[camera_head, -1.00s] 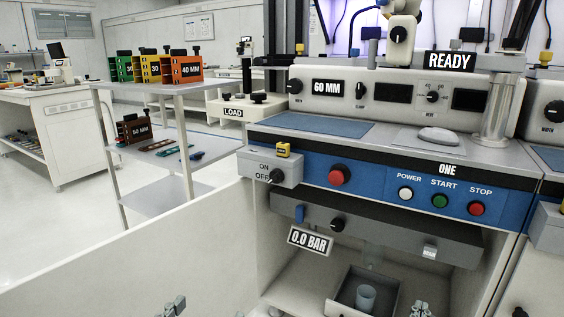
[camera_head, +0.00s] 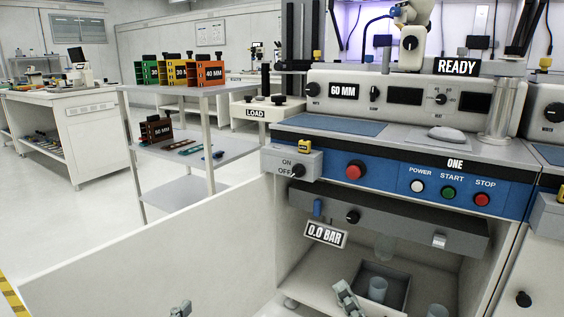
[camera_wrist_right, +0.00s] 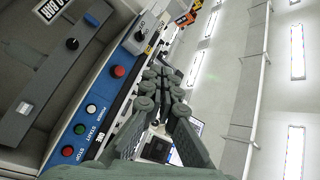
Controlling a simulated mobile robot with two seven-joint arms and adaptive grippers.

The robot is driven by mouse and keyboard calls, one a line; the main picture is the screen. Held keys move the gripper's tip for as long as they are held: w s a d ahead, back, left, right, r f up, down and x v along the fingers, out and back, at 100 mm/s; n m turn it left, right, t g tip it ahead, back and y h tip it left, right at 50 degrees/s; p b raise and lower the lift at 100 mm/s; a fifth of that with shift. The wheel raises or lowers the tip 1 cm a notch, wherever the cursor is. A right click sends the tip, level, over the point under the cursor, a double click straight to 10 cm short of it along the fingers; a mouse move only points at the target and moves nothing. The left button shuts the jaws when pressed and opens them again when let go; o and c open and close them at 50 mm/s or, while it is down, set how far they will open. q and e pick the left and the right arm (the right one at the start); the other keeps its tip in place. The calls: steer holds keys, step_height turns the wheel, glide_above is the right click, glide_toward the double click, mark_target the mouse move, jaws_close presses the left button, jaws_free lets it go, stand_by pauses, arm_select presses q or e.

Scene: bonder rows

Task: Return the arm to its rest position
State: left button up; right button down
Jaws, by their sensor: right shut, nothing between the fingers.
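My right gripper (camera_head: 348,298) shows low in the head view, in front of the open drawer under the machine marked ONE (camera_head: 455,163). Its fingers are together with nothing between them. In the right wrist view the fingers of this gripper (camera_wrist_right: 165,78) also meet, with the blue button panel (camera_wrist_right: 110,85) to their left. My left gripper (camera_head: 180,309) shows only as a small grey tip at the bottom edge of the head view, too cut off to tell its jaws. Most of both arms is out of view.
The grey drawer (camera_head: 401,280) holds a pale cup (camera_head: 378,289). A white panel (camera_head: 150,255) stands at lower left. A shelf cart (camera_head: 215,149) carries coloured boxes (camera_head: 180,72). Open floor (camera_head: 35,195) lies left. The gauge sign reads 0.0 BAR (camera_head: 325,234).

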arm_select(q)
steer(key=s+a+f+g+y+p, duration=0.1)
steer(key=a+f+g+y+p, duration=0.15)
steer(key=f, duration=0.45)
steer(key=s+a+f+g+y+p, duration=0.1)
steer(key=a+f+g+p, duration=0.25)
steer(key=f, duration=0.35)
steer(key=s+a+f+n+g+y+p, duration=0.2)
steer(key=s+a+f+g+p, duration=0.1)
steer(key=s+a+f+g, duration=0.4)
steer(key=s+a+f, duration=0.3)
steer(key=f, duration=0.1)
steer(key=shift+s, duration=0.3)
arm_select(e)
steer(key=s+d+f+n+g+h, duration=0.2)
steer(key=s+d+f+g, duration=0.3)
steer(key=f, duration=0.3)
steer(key=s+d+f+n+g+h, duration=0.2)
steer(key=s+d+f+n+g, duration=0.2)
steer(key=f, duration=0.5)
steer(key=s+d+f+n+g+h, duration=0.3)
steer(key=s+d+f+g, duration=0.4)
steer(key=f, duration=0.2)
steer(key=shift+s+d+f+n, duration=0.2)
steer(key=shift+n, duration=0.1)
arm_select(q)
steer(key=shift+f+y, duration=0.1)
steer(key=shift+y, duration=0.15)
